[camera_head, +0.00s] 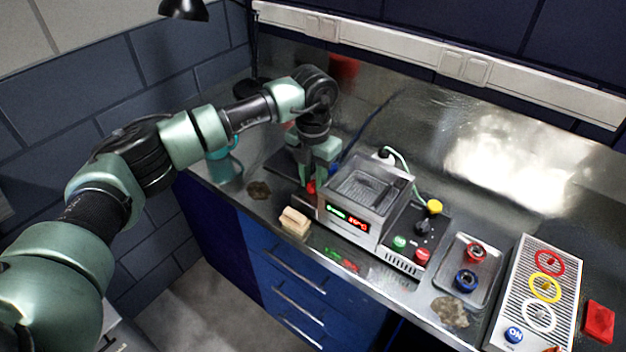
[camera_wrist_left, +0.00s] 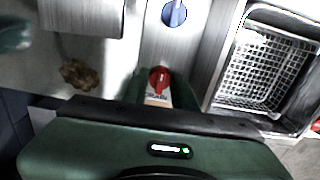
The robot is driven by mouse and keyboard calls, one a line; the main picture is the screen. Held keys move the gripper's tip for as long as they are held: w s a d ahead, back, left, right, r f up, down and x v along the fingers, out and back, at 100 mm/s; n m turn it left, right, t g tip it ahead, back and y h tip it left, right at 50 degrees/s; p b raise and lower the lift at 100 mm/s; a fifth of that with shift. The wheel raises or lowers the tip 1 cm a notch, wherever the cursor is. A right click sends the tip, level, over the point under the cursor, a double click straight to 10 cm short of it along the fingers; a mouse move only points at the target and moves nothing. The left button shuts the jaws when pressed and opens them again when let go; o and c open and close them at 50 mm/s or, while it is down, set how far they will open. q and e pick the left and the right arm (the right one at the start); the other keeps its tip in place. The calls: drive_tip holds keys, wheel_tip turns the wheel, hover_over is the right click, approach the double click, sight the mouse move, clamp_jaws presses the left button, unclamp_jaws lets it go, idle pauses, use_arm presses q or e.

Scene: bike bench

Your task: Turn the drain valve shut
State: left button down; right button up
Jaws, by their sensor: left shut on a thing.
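The drain valve's red handle (camera_wrist_left: 158,78) shows in the left wrist view between my left gripper's fingers (camera_wrist_left: 162,92). In the head view the red handle (camera_head: 311,187) is a small patch under the gripper, at the left side of the metal bath (camera_head: 347,222) with the lit display. My left gripper (camera_head: 308,176) reaches down there from above and is shut on the handle. The fingers and wrist hide most of the valve body. The handle's exact turn angle is hard to tell. My right gripper is not in view.
A blue knob (camera_wrist_left: 174,13) is near the valve. A wire basket (camera_wrist_left: 262,62) sits in the bath. A tan block (camera_head: 295,221) lies in front, a teal mug (camera_head: 222,165) left. A control panel (camera_head: 415,232), a tray (camera_head: 488,257) and a ring board (camera_head: 527,262) stand right.

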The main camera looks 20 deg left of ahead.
use_arm(q)
drive_tip(key=c, duration=1.1)
unclamp_jaws()
